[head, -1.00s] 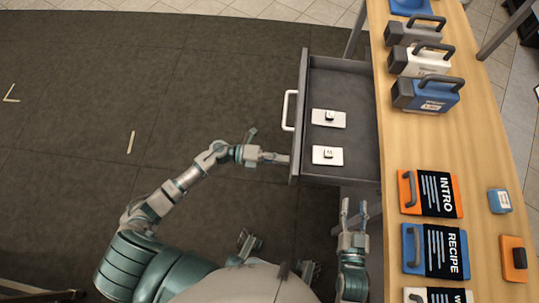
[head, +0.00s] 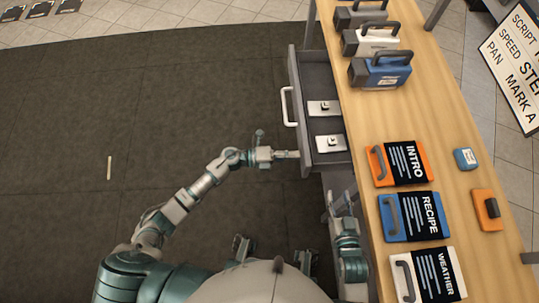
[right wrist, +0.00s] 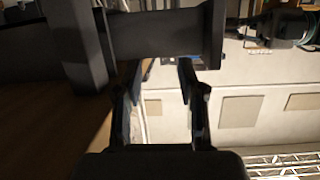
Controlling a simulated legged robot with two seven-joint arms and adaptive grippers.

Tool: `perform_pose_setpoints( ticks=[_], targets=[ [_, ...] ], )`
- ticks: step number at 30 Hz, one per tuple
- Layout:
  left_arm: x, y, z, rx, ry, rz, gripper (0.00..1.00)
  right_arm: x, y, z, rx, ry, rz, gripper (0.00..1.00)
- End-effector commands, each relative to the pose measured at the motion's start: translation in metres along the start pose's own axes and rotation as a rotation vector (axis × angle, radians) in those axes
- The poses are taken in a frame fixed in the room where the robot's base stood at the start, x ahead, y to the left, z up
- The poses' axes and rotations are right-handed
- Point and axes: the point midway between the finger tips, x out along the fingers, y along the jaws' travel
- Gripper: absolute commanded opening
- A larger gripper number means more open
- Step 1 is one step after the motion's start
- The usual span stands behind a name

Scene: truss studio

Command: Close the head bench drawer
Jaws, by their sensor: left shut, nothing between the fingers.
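The grey bench drawer (head: 318,82) stands partly open on the left side of the wooden bench (head: 430,120) in the head view. Its white handle (head: 287,106) is on the left face of the drawer front. Two light cards with small dark-marked pieces, one farther (head: 322,108) and one nearer (head: 331,143), lie inside. My left gripper (head: 292,154) is shut and empty, its tips at the near end of the drawer front; contact is hard to tell. My right gripper (head: 340,202) is open and empty beside the bench, below the drawer in the picture. Its spread fingers show in the right wrist view (right wrist: 157,72).
Orange INTRO (head: 403,162), blue RECIPE (head: 411,216) and white WEATHER (head: 428,275) cases lie on the bench. Several handled boxes, including a blue one (head: 382,73), stand at its far end.

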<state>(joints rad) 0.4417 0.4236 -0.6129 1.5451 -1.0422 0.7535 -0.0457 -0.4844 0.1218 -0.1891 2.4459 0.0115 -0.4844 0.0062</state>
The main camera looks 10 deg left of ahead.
Motion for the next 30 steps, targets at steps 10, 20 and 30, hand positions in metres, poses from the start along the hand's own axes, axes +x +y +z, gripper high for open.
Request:
perform_pose_setpoints(
  ticks=[10,20,30],
  targets=[
    [0.089,0.001,0.002,-0.003,0.000,-0.008,0.00,0.001,-0.007,-0.002,-0.006,0.005,0.000,0.40],
    [0.153,0.002,0.001,-0.001,0.000,-0.001,0.00,0.003,-0.005,-0.020,0.003,0.136,-0.009,0.40],
    [0.171,0.000,0.002,-0.001,-0.002,-0.004,0.00,0.004,-0.009,-0.029,0.003,0.192,-0.012,0.40]
  ],
)
